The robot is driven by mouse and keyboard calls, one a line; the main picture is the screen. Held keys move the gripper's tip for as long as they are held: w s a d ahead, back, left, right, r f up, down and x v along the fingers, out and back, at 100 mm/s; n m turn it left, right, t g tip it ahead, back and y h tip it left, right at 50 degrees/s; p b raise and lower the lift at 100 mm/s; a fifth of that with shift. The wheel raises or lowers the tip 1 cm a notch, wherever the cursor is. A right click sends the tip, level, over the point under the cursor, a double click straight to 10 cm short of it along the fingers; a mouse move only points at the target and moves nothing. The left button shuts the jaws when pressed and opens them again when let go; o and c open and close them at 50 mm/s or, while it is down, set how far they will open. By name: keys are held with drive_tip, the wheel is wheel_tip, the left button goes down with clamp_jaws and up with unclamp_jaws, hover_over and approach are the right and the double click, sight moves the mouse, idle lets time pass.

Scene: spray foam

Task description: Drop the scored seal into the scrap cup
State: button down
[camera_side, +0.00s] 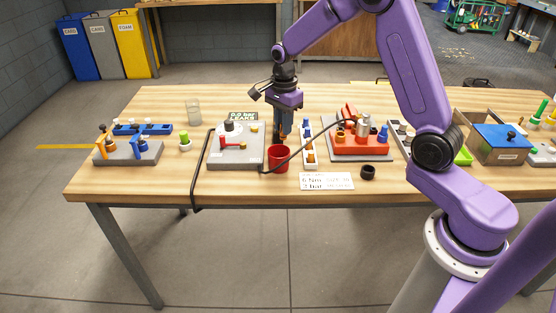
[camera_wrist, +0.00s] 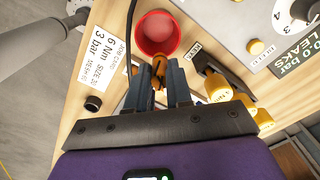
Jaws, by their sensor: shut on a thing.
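The red scrap cup (camera_side: 278,160) stands on the bench between the grey test unit and the white strip, and its open mouth faces me in the wrist view (camera_wrist: 154,18). My gripper (camera_side: 283,138) points down just behind and above the cup. In the wrist view my gripper (camera_wrist: 160,84) is shut on a small orange-brown seal (camera_wrist: 159,70), at the near edge of the cup in the picture. The fingers cover part of the seal, so its scoring cannot be made out. The cup's inside looks empty.
The grey test unit (camera_side: 222,160) with its dial and black hose is left of the cup. A white strip with fittings (camera_side: 309,158) and a red block fixture (camera_side: 362,146) are to the right. A job card (camera_side: 326,181) and black ring (camera_side: 368,172) lie in front.

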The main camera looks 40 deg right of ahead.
drive_tip(key=c, duration=0.9)
unclamp_jaws()
drive_tip(key=shift+c, duration=0.2)
drive_tip(key=shift+r, duration=0.1)
wheel_tip(320, 180, up, 17)
drive_tip(key=shift+r, duration=0.15)
drive_tip(key=s+a+f+n, duration=0.4)
drive_tip(key=s+a+n, duration=0.6)
drive_tip(key=s+n, duration=0.5)
drive_tip(key=s+d+f+n, duration=0.1)
drive_tip(key=s+f+n, duration=0.2)
drive_tip(key=s+n, duration=0.4)
drive_tip(key=s+d+f+n, duration=0.1)
drive_tip(key=s+f+n, duration=0.2)
drive_tip(key=s+n, duration=0.5)
drive_tip(key=s, duration=0.5)
drive_tip(key=shift+d+f+n, duration=0.2)
drive_tip(key=shift+d+n, duration=0.1)
